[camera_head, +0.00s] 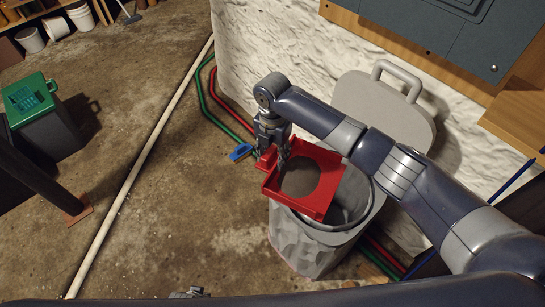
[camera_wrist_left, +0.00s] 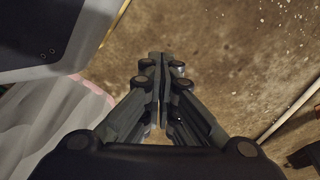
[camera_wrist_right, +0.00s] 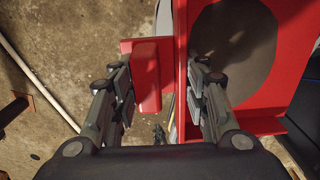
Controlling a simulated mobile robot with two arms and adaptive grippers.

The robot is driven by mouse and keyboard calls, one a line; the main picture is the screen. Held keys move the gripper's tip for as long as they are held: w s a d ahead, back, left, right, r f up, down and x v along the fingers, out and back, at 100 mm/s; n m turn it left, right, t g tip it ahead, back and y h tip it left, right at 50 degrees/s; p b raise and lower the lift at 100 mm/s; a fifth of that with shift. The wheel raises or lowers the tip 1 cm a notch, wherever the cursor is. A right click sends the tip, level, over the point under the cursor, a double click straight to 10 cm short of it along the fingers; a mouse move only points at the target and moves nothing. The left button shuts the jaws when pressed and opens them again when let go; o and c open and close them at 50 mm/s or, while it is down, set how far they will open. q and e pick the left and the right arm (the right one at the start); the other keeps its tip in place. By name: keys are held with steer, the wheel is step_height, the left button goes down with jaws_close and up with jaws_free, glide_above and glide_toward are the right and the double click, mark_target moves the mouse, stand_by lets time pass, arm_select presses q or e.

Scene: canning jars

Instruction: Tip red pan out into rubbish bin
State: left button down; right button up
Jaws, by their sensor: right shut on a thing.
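The red pan (camera_head: 328,159) is over the mouth of the grey rubbish bin (camera_head: 305,250). A round, dark grey-brown patch (camera_head: 300,178) lies on the pan floor; it also shows in the right wrist view (camera_wrist_right: 233,50). My right gripper (camera_head: 277,150) is shut on the pan's red handle (camera_wrist_right: 147,75), with a finger on each side. I cannot tell how far the pan is tilted. The bin's lid (camera_head: 385,105) stands open at the back. My left gripper (camera_wrist_left: 159,62) has its fingers together and empty, above the floor; only a bit shows at the bottom of the head view.
A blue brush (camera_head: 240,152) lies on the floor left of the pan. Green and red hoses run along the white wall. A green-lidded bin (camera_head: 30,98) stands far left, and a pale pole crosses the floor. The floor between is clear.

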steer(key=shift+w+a+f+n+b, duration=0.2)
steer(key=shift+w+a+n, duration=0.1)
steer(key=shift+n, duration=0.3)
steer(key=shift+w+a+f+n+b, duration=0.15)
steer(key=shift+w+n, duration=0.1)
steer(key=shift+n, duration=0.35)
arm_select(q)
steer(key=shift+w+d+r, duration=0.1)
steer(key=shift+w+d, duration=0.2)
steer(key=shift+w, duration=0.1)
arm_select(e)
steer(key=shift+w+a+n, duration=0.1)
steer(key=shift+w+n, duration=0.1)
steer(key=shift+n, duration=0.3)
